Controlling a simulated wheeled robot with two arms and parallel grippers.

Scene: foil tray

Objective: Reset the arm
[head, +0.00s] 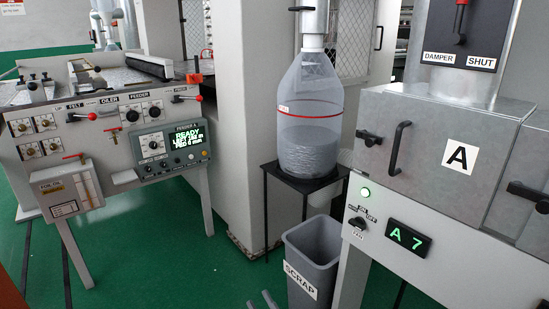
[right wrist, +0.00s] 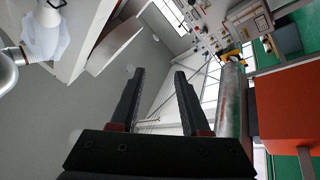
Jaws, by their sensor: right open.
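My right gripper (head: 262,301) shows only as two grey finger ends at the bottom edge of the head view, in front of the grey scrap bin. In the right wrist view the gripper (right wrist: 158,98) has its two dark fingers wide apart, with nothing between them. That view is strongly tilted and looks past the fingers to a grey surface and far equipment. My left gripper is in neither view. No foil tray shows in either view.
A grey SCRAP bin (head: 313,262) stands between a black stand holding a clear vessel (head: 311,115) and machine A (head: 445,150). A feeder console (head: 110,120) stands at left. Green floor (head: 150,265) is open between them. An orange box (right wrist: 285,108) is at right in the wrist view.

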